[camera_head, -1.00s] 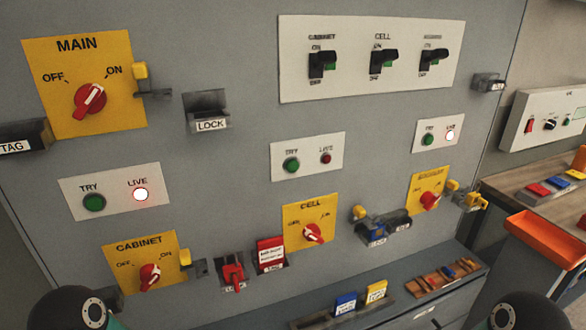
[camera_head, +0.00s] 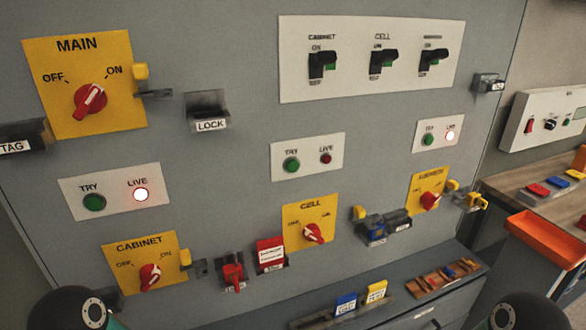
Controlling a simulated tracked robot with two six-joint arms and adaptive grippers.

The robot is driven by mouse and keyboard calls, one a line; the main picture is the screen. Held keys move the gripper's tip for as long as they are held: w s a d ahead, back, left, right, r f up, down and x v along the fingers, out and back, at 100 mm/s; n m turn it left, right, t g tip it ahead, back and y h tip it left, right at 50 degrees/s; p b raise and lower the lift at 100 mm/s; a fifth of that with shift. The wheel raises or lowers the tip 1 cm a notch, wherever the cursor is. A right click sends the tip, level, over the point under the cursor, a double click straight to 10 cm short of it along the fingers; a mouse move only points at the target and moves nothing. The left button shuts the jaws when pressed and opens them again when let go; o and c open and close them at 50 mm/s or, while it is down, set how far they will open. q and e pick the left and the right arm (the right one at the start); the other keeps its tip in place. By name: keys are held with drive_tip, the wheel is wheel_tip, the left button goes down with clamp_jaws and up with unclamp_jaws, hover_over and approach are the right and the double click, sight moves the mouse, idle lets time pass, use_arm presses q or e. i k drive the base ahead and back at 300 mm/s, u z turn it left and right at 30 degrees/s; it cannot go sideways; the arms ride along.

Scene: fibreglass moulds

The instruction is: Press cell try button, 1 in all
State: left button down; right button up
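The cell try button (camera_head: 291,164) is a green round button on a small white plate (camera_head: 308,144) in the middle of the grey panel. The red LIVE lamp (camera_head: 326,158) beside it looks dark. Just below is the yellow CELL plate (camera_head: 293,239) with a red rotary knob (camera_head: 313,233). A red padlock (camera_head: 233,272) and a red tag (camera_head: 271,252) sit at its lower left. Dark rounded parts of my arms show at the bottom left and bottom right corners. Neither gripper shows, and nothing covers the button.
MAIN (camera_head: 76,118) and CABINET (camera_head: 122,279) yellow switch plates are on the left. Two other TRY/LIVE plates show lit lamps (camera_head: 141,195). Holders with blue and yellow tags (camera_head: 346,304) stand on the ledge below. An orange tray (camera_head: 545,240) is on the right bench.

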sight(292, 166)
drive_tip(key=z, duration=0.7)
drive_tip(key=i, duration=0.15)
drive_tip(key=u, duration=2.65)
drive_tip(key=k, duration=1.3)
drive_tip(key=z, duration=0.8)
drive_tip(key=i, duration=0.45)
drive_tip(key=z, duration=0.7)
drive_tip(key=i, duration=0.85)
drive_tip(key=u, duration=0.3)
